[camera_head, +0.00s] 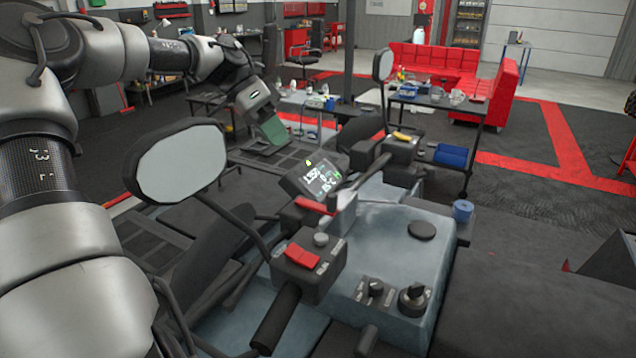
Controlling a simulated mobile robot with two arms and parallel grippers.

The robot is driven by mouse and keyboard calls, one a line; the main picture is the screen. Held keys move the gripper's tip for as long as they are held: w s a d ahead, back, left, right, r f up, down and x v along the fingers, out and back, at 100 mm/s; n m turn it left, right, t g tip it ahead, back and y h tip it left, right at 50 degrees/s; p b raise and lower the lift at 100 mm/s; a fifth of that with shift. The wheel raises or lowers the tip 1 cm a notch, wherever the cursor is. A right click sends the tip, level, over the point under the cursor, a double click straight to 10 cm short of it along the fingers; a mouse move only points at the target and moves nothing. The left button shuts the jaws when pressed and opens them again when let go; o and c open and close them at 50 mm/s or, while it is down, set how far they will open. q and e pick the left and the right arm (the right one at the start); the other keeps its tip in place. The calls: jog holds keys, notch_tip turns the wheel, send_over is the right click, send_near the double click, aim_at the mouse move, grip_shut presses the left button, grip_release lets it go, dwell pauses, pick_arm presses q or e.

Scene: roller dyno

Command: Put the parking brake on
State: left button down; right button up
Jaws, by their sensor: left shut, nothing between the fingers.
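A vehicle's blue-grey steering console (390,240) fills the middle and lower part of the view. A control box (322,268) with a red switch (303,256) and a grey button sits by a black handlebar grip (276,320). A red part (314,205) and a dark lever (362,172) are near the lit display (318,178). A black knob (413,299) and a smaller switch (375,290) are on the console. I cannot tell which control is the parking brake. My left gripper (275,132) is shut and empty, beyond the left mirror and apart from the console. My right gripper is out of view.
The left mirror (180,162) stands between my left arm and the console; the right mirror (383,65) rises behind the display. A cluttered table (440,100) and red seating (445,62) are farther back. Open dark floor lies right of the vehicle.

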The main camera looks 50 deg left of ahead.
pick_arm(q)
jog(key=p, duration=0.2)
send_near(318, 203)
jog(key=w+f, duration=0.1)
jog(key=w+d+f, duration=0.1)
jog(key=w+f, duration=0.1)
jog(key=f, duration=0.1)
jog(key=shift+w+d, duration=0.25)
jog(key=shift+w, duration=0.1)
jog(key=shift+s+d+r+p, duration=0.15)
jog(key=shift+d+p, duration=0.5)
jog(key=shift+d, duration=0.5)
jog(key=shift+s+d, duration=0.2)
jog(key=shift+d, duration=0.55)
jog(key=shift+a, duration=0.1)
jog(key=shift+p, duration=0.4)
jog(key=shift+s+m, duration=0.1)
jog(key=shift+m, duration=0.3)
